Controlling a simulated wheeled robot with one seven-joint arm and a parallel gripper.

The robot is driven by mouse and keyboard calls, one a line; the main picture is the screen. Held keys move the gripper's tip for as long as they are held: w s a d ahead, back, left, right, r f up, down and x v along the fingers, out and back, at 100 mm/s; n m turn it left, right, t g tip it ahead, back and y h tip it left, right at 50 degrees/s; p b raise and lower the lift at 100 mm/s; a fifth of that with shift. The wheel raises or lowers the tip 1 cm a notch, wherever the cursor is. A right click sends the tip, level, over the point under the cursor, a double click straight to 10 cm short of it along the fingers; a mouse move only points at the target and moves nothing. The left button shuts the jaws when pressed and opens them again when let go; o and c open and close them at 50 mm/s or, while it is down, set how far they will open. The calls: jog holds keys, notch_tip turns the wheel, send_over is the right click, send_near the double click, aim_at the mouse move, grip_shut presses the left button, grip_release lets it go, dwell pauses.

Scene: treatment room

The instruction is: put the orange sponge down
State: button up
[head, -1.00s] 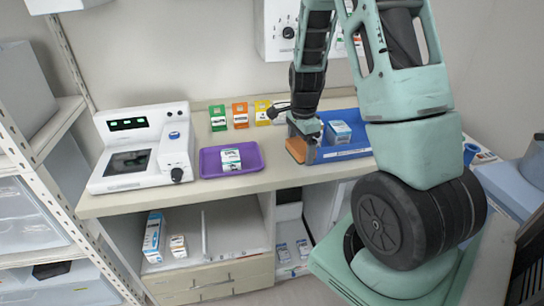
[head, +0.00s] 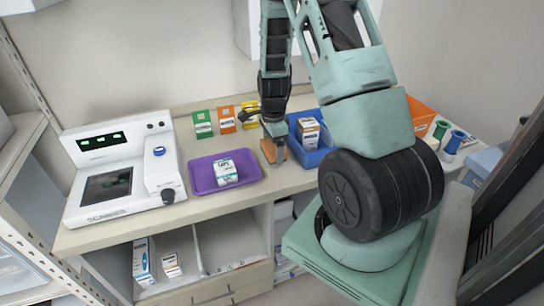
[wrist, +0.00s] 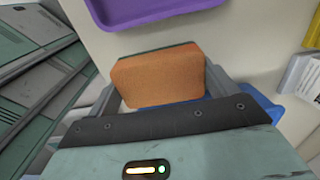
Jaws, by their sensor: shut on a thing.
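The orange sponge (wrist: 158,78) is between the fingers of my gripper in the wrist view. A dark green layer shows along its far edge. In the head view the sponge (head: 268,151) is at the counter, between the purple tray and the blue bin. My gripper (head: 274,140) is shut on it, pointing down. I cannot tell whether the sponge touches the counter (head: 225,206). The fingers also show on both sides of the sponge in the wrist view (wrist: 160,88).
A purple tray (head: 252,177) with a small white-and-green box (head: 225,172) is left of the sponge. A blue bin (head: 310,158) holding a box is close on the right. Green, orange and yellow packets stand behind. A white machine (head: 122,175) fills the counter's left.

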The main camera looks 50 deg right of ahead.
jog(key=shift+f+p, duration=0.35)
jog(key=shift+f, duration=1.75)
jog(key=shift+f, duration=0.25)
jog(key=o, duration=0.8)
jog(key=shift+r, duration=0.1)
